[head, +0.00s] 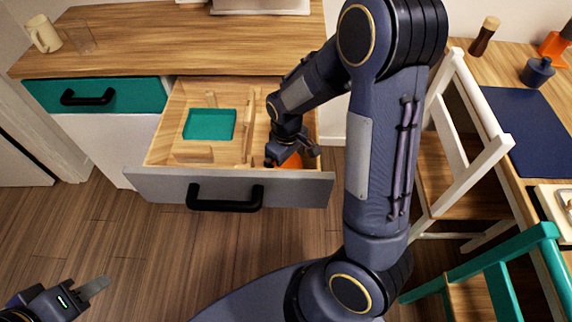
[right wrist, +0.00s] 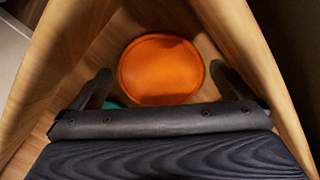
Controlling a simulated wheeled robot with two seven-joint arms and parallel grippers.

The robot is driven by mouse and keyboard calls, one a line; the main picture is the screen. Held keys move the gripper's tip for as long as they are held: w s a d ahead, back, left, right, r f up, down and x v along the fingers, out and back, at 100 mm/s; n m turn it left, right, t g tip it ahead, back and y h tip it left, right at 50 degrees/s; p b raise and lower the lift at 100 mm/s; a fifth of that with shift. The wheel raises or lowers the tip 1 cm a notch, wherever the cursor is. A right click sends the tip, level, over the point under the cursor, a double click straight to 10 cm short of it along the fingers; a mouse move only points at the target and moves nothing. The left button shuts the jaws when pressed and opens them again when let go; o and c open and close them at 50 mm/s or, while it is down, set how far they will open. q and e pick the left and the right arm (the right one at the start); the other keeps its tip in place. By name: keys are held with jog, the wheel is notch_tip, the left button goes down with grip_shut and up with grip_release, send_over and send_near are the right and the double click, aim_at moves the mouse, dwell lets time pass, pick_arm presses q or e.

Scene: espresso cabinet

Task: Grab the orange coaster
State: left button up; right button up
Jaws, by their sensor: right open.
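The orange coaster (right wrist: 160,68) is a round disc lying in the right compartment of the open drawer. In the head view only part of the coaster (head: 292,161) shows beside my right gripper (head: 291,155). In the right wrist view my right gripper (right wrist: 165,88) is open, with one finger on each side of the coaster's near part. I cannot tell whether the fingers touch it. My left gripper (head: 88,294) is low at the left over the floor, away from the drawer; its jaw opening is unclear.
The drawer (head: 228,188) is pulled out, with a black handle (head: 225,205), wooden dividers and a teal square tray (head: 209,124). A mug (head: 43,34) and a glass stand on the counter (head: 160,50). A white chair (head: 455,150) and a teal chair (head: 500,275) stand at right.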

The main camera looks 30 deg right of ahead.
jog(key=shift+c, duration=0.3)
jog(key=c, duration=0.9)
jog(key=shift+o, duration=0.2)
jog(key=shift+r, duration=0.15)
